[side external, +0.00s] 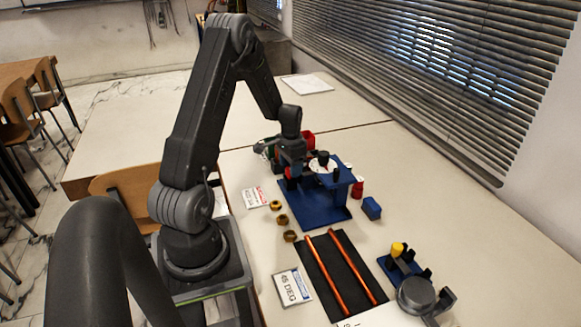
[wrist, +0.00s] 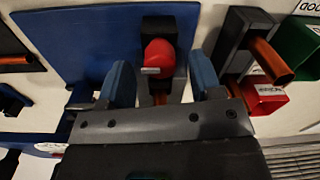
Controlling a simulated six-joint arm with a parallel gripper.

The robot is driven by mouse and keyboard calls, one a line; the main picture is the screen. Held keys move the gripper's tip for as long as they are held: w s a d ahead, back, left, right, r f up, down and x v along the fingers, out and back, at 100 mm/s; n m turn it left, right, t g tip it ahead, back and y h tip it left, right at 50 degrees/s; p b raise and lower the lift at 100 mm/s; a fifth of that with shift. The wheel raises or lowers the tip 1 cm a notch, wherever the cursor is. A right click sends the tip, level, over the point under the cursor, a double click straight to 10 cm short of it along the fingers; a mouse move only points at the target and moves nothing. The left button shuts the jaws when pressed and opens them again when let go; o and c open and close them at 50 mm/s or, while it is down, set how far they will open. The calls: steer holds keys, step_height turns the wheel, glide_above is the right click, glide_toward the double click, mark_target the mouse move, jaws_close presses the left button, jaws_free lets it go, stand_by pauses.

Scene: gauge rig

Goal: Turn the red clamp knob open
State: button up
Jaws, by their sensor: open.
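The red clamp knob (wrist: 160,58) shows in the wrist view on a black block that stands on the blue base plate (wrist: 75,40). A pale mark is on the knob's face. My gripper (wrist: 162,84) is open, with one blue fingertip to the left of the knob and one to the right. Gaps show on both sides, so the fingers look apart from the knob. A copper-coloured rod end shows below the knob, partly hidden by my gripper. In the side view my gripper (side external: 290,172) is low over the left part of the blue plate (side external: 315,212); the knob is hard to make out there.
A black holder with a copper rod (wrist: 270,60), a red bin (wrist: 267,100) and a green bin (wrist: 302,50) are close on the right in the wrist view. In the side view, copper rods (side external: 325,272) lie on a black mat, near several brass rings (side external: 282,220) and a blue block (side external: 371,208).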

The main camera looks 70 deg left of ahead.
steer(key=shift+f, duration=0.3)
steer(key=shift+c, duration=0.3)
steer(key=c, duration=0.9)
steer(key=shift+n, duration=0.4)
steer(key=n, duration=0.5)
steer(key=shift+n, duration=0.3)
steer(key=n, duration=0.5)
steer(key=shift+s+a, duration=0.1)
steer(key=shift+n, duration=0.3)
